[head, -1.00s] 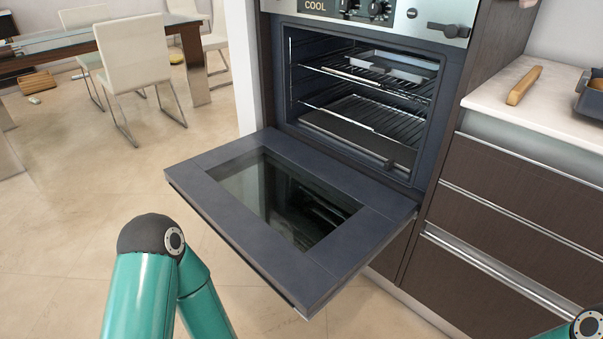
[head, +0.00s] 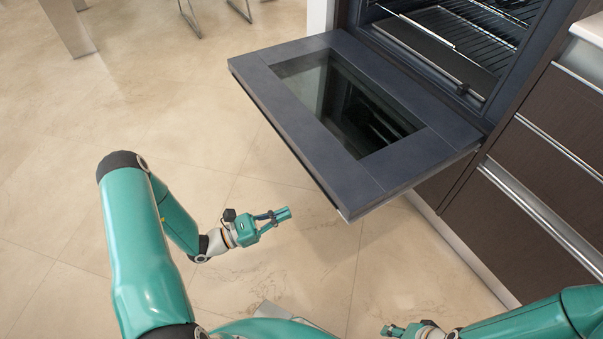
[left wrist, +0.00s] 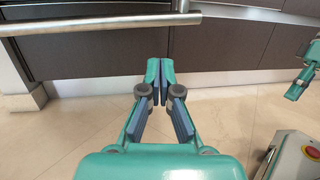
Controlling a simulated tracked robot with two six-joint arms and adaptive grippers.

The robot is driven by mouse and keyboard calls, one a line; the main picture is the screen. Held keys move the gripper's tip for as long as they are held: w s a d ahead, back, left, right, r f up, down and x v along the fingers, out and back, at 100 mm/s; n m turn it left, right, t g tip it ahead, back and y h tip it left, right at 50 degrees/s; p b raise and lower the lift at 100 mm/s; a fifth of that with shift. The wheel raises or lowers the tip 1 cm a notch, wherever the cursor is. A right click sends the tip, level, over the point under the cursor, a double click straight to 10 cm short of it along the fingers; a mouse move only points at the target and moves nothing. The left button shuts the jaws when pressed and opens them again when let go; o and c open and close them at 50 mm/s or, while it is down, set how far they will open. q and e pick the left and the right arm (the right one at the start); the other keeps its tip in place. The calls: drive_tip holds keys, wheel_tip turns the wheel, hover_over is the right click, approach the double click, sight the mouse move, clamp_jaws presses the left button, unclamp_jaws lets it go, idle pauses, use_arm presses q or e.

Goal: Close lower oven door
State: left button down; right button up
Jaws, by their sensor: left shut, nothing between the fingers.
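The lower oven door (head: 400,165) hangs open, roughly level, its dark glass pane facing up. My left gripper (head: 285,214) is shut and empty. It appears left of the door's front edge in the head view, apart from it and low over the floor. In the left wrist view, its shut fingertips (left wrist: 160,72) point toward a dark cabinet front, below a silver bar handle (left wrist: 90,24). My right gripper (head: 388,330) is at the bottom of the head view, small and partly cut off. It also shows at the right of the left wrist view (left wrist: 297,88). Its jaws are unclear.
The oven cavity (head: 450,45) holds wire racks. Dark drawers (head: 540,160) with silver handles stand right of the oven. The tiled floor (head: 190,100) left of the door is clear. Chair legs (head: 190,15) and a table leg (head: 68,25) are at the far left.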

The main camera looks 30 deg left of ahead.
use_arm(q)
drive_tip(key=w+a+n+t+y, duration=0.1)
drive_tip(key=a+n+t+y, duration=0.1)
drive_tip(key=a+t, duration=0.15)
drive_tip(key=w+d+r+b, duration=0.2)
drive_tip(key=w+d+r, duration=0.2)
drive_tip(key=w+r, duration=0.2)
drive_tip(key=shift+w+r+g, duration=0.4)
drive_tip(key=shift+w+g, duration=0.05)
drive_tip(key=shift+w, duration=0.8)
